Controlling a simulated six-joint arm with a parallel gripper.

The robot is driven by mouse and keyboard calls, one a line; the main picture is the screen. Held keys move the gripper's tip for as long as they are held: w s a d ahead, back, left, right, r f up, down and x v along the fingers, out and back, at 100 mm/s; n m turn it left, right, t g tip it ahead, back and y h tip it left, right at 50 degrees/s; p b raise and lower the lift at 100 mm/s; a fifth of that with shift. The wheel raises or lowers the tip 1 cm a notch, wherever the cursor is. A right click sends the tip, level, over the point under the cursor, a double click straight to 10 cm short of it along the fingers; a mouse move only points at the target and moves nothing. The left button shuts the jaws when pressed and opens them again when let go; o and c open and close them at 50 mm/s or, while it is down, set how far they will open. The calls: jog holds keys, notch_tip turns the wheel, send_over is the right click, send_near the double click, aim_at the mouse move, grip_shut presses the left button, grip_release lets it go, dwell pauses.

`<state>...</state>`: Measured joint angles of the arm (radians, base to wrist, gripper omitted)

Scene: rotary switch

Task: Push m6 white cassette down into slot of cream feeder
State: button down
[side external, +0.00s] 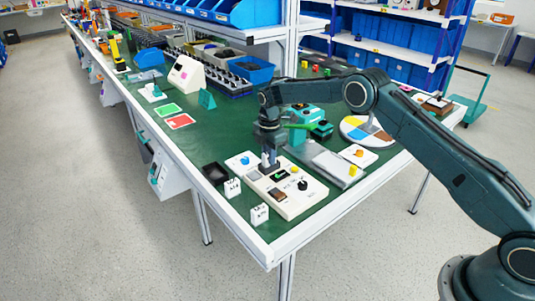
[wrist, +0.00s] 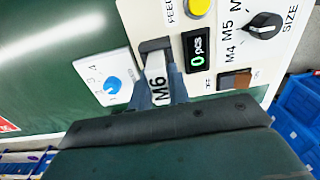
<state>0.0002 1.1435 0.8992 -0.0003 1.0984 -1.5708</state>
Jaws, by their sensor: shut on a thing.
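The white M6 cassette (wrist: 157,84) is between the fingers of my gripper (wrist: 160,88), label facing the camera. The cream feeder (wrist: 262,62) lies under it, with a yellow button, a "0 pcs" display and a black size knob. The cassette's far end is at a dark slot (wrist: 155,45) in the feeder's edge; how deep it sits, I cannot tell. In the side external view, my gripper (side external: 268,160) points down at the far left part of the feeder (side external: 303,205), and its fingers hide most of the cassette.
Two white cassettes (side external: 232,187) (side external: 260,214) stand on the green table in front of the feeder, beside a black tray (side external: 214,173). A white plate with a blue dial (wrist: 113,85) lies left of the slot. A grey plate (side external: 338,168) lies behind the feeder.

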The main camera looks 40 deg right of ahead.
jog(key=shift+f, duration=0.15)
jog(key=c, duration=1.3)
grip_release()
jog(key=shift+o, duration=0.2)
notch_tip(320, 180, up, 14)
jog(key=shift+f, duration=0.15)
